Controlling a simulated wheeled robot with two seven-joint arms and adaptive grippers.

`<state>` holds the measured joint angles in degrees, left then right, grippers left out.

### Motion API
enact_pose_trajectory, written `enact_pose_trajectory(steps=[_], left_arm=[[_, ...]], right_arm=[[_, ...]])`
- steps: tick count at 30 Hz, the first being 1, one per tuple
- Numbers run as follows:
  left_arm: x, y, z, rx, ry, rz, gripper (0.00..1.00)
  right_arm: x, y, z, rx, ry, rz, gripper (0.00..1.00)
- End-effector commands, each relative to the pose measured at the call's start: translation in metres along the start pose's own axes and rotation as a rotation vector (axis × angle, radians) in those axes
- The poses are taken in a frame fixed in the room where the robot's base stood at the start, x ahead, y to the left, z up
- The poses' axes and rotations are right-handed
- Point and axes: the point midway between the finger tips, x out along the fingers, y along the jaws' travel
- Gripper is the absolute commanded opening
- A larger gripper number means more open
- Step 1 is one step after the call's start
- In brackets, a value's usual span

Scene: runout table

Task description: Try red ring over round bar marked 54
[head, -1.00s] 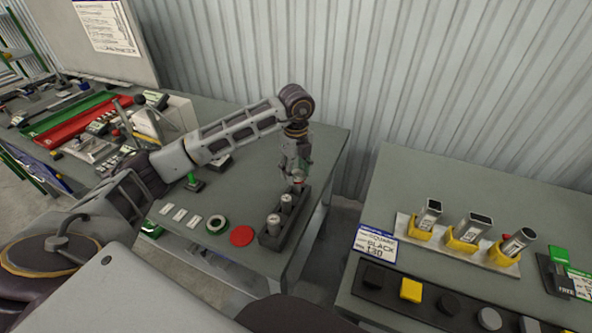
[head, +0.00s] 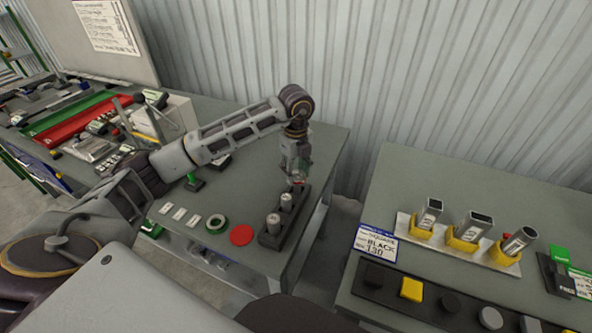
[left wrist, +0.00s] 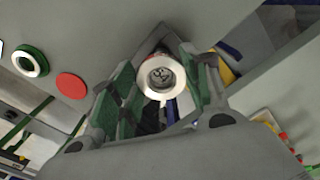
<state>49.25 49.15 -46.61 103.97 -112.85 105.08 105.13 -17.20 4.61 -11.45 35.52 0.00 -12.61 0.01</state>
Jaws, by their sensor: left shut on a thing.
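My left gripper (head: 298,180) points down over the far end of a dark rack (head: 268,241). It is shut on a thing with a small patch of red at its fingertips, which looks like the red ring. In the left wrist view, the gripper's green-padded fingers flank a round bar end (left wrist: 161,76) with a pale, reddish-edged rim around it. I cannot tell whether the ring is around the bar or just above it. Two other round bars, a near one (head: 273,223) and a middle one (head: 286,203), stand upright in the rack. Their numbers are unreadable. My right gripper is not in view.
A flat red disc (head: 241,235) and a green ring (head: 216,224) lie left of the rack, near several white labels (head: 179,214). A gap parts this table from the right table (head: 430,185), where metal tubes stand in yellow holders. A corrugated wall rises behind.

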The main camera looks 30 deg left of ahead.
Motion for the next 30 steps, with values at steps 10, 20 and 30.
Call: enact_pose_trajectory(steps=[10,20,30], left_arm=[[0.0045,0.0,0.0002,0.0,0.0,0.0,0.2],[0.0069,0.0,0.0002,0.0,0.0,0.0,0.2],[0.0067,0.0,0.0002,0.0,0.0,0.0,0.64]], right_arm=[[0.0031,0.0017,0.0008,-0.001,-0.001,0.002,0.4],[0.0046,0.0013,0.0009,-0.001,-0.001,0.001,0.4],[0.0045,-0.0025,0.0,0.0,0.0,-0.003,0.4]])
